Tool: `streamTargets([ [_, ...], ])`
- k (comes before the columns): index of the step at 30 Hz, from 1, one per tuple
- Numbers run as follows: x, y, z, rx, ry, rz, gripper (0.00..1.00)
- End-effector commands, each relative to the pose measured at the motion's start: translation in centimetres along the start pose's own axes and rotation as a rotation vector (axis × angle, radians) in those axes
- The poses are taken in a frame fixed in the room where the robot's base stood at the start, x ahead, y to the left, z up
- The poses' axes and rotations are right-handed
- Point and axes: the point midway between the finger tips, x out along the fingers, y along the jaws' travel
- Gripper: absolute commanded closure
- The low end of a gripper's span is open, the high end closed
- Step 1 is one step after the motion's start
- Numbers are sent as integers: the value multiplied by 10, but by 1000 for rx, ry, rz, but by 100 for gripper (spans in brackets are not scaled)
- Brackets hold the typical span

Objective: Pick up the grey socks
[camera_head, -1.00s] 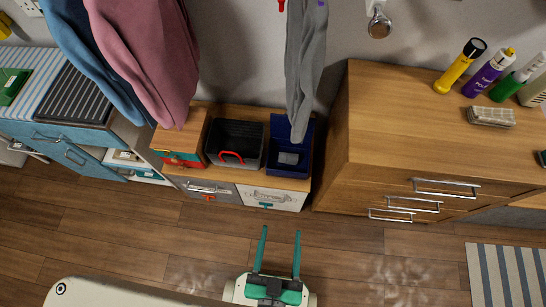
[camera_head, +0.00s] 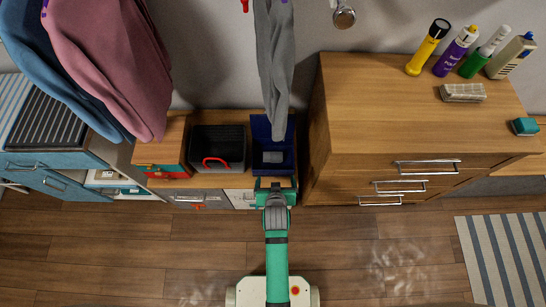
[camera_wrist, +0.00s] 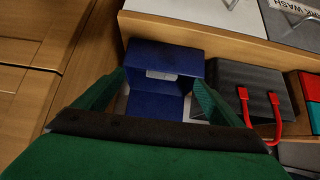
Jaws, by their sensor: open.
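A small grey patch (camera_head: 272,157) lies inside the open blue bin (camera_head: 256,130). In the wrist view the patch (camera_wrist: 161,75) looks flat and pale against the blue bin (camera_wrist: 153,55). I cannot tell whether it is folded socks or a label. A long grey cloth (camera_head: 274,65) hangs above the bin, narrowing downward; no separate pair of socks is clear. My gripper (camera_head: 273,183) is at the front edge of the blue bin. In the wrist view its green fingers (camera_wrist: 161,82) are spread on either side of the bin, with nothing between them.
Pink (camera_head: 108,60) and blue (camera_head: 45,60) cloths hang at left. A wooden cabinet (camera_head: 400,110) with bottles and metal handles stands close on the right. The floor (camera_head: 140,250) in front is clear.

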Motion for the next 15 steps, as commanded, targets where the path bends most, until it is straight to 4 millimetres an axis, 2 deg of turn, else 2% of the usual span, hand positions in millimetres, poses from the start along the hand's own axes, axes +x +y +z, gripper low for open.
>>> streamTargets([
  [1, 14, -1, -14, 2, -22, -2, 10],
  [6, 44, -5, -42, 11, -115, -6, 10],
  [10, 56, -8, -57, 15, -164, -9, 10],
  [15, 65, -10, -65, 17, -195, -12, 10],
])
